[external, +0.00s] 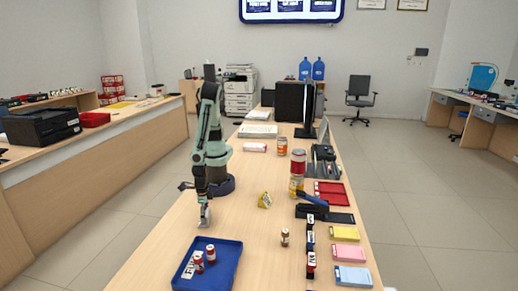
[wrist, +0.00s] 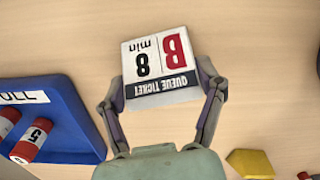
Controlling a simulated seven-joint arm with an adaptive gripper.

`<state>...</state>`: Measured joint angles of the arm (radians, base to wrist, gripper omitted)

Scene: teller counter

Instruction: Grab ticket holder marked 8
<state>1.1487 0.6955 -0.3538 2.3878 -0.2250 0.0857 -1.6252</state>
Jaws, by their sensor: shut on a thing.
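The ticket holder marked 8 (wrist: 157,62) is a small white block with a red B, a black 8 and "min", and a dark "QUEUE TICKET" band. It appears upside down in the wrist view. My gripper (wrist: 162,82) is shut on it, with one finger against each side. In the external view my gripper (external: 204,206) points down over the left part of the counter, behind the blue tray. The holder (external: 205,217) shows there only as a small pale shape under the fingers. I cannot tell whether it touches the counter.
A blue tray (external: 228,272) with red-and-white rolls stands in front of my gripper. A yellow block (external: 264,200) and a small brown bottle (external: 285,237) are to the right. Cans, stamps, a red tray (external: 330,187) and note pads line the right edge. The counter's middle has free room.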

